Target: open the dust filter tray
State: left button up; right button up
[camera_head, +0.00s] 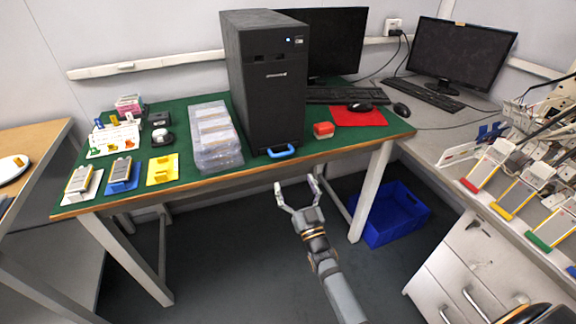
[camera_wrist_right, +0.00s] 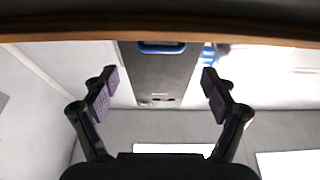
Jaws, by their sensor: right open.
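The black tower (camera_head: 266,95) stands upright on the green-topped table. A blue handle (camera_head: 281,151) sits at the bottom of its front, just above the table's front edge; I take it as the dust filter tray's handle. The tray's body is not visible. My right gripper (camera_head: 296,185) is open and empty in front of the table edge, apart from the handle. In the right wrist view the handle (camera_wrist_right: 161,48) shows upside down, beyond and between the spread fingers of the right gripper (camera_wrist_right: 159,82). My left gripper is not in view.
Stacked clear trays (camera_head: 214,138) stand close left of the tower. A small red box (camera_head: 324,130) and a red mat (camera_head: 358,117) lie to its right. The wooden table edge (camera_wrist_right: 60,36) runs before the handle. A blue crate (camera_head: 392,215) is on the floor.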

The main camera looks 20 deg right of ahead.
aim_at(284, 156)
jog(key=x, duration=1)
jog(key=shift+w+r, duration=0.2)
jog(key=shift+r, duration=0.15)
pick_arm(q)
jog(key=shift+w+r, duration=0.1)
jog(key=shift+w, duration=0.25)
pick_arm(e)
jog(key=shift+c, duration=0.3)
